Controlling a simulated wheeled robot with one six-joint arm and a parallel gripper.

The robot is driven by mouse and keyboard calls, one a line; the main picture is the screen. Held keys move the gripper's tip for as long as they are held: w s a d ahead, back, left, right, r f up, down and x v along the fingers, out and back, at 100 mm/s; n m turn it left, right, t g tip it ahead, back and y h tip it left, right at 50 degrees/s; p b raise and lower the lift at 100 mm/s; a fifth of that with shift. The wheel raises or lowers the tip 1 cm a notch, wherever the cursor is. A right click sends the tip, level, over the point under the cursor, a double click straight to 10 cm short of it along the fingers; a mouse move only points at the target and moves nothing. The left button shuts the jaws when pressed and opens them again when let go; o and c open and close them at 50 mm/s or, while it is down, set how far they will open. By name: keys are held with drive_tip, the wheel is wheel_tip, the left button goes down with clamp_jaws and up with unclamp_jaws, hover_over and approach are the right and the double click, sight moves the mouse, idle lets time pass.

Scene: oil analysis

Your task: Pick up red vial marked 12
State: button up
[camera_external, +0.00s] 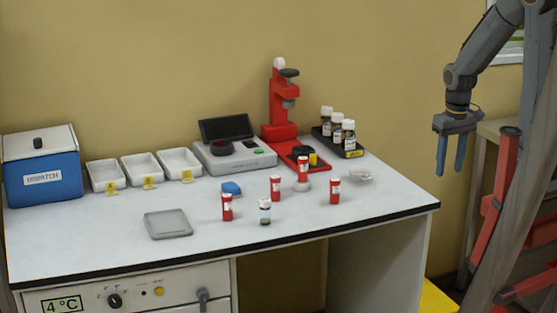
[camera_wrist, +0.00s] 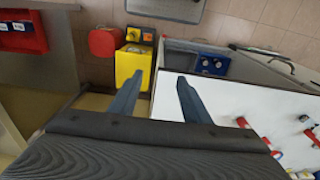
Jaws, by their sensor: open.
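Several red vials with white labels stand on the white bench: one at the left (camera_external: 227,207), one in the middle (camera_external: 275,188), one at the right (camera_external: 335,190). Another red vial (camera_external: 302,170) appears at a small pale round stand. The label numbers are too small to read, so I cannot tell which vial is 12. My gripper (camera_external: 448,165) is open and empty, pointing down beyond the bench's right end, apart from all vials. In the wrist view, my open gripper (camera_wrist: 160,78) has small red-and-white items (camera_wrist: 243,122) to its right.
A clear vial (camera_external: 265,213) stands near the front vials. A grey tray (camera_external: 168,225), blue item (camera_external: 231,188) and clear dish (camera_external: 359,175) lie nearby. Behind are a red press (camera_external: 283,105), a black bottle rack (camera_external: 353,154), a grey instrument (camera_external: 235,156), white trays (camera_external: 143,168) and a blue box (camera_external: 42,180).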

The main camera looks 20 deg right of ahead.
wheel_tip(320, 180, up, 5)
drive_tip(key=w+a+r+m, duration=0.35)
drive_tip(key=w+a, duration=0.35)
drive_tip(key=w, duration=0.3)
drive_tip(key=m+g+y+p, duration=0.1)
drive_tip(key=m+p, duration=0.1)
drive_tip(key=m, duration=1)
approach(276, 177)
wheel_tip(276, 177, down, 4)
drive_tip(key=shift+s+a+r, duration=0.1)
drive_tip(key=shift+s, duration=0.05)
drive_tip(key=shift+a+f+p, duration=0.2)
drive_tip(key=shift+f+p, duration=0.5)
drive_tip(key=shift+f, duration=1.3)
drive_tip(key=shift+a+f+p, duration=0.2)
drive_tip(key=shift+f+p, duration=0.45)
drive_tip(key=shift+f, duration=1.35)
drive_tip(key=c, duration=1)
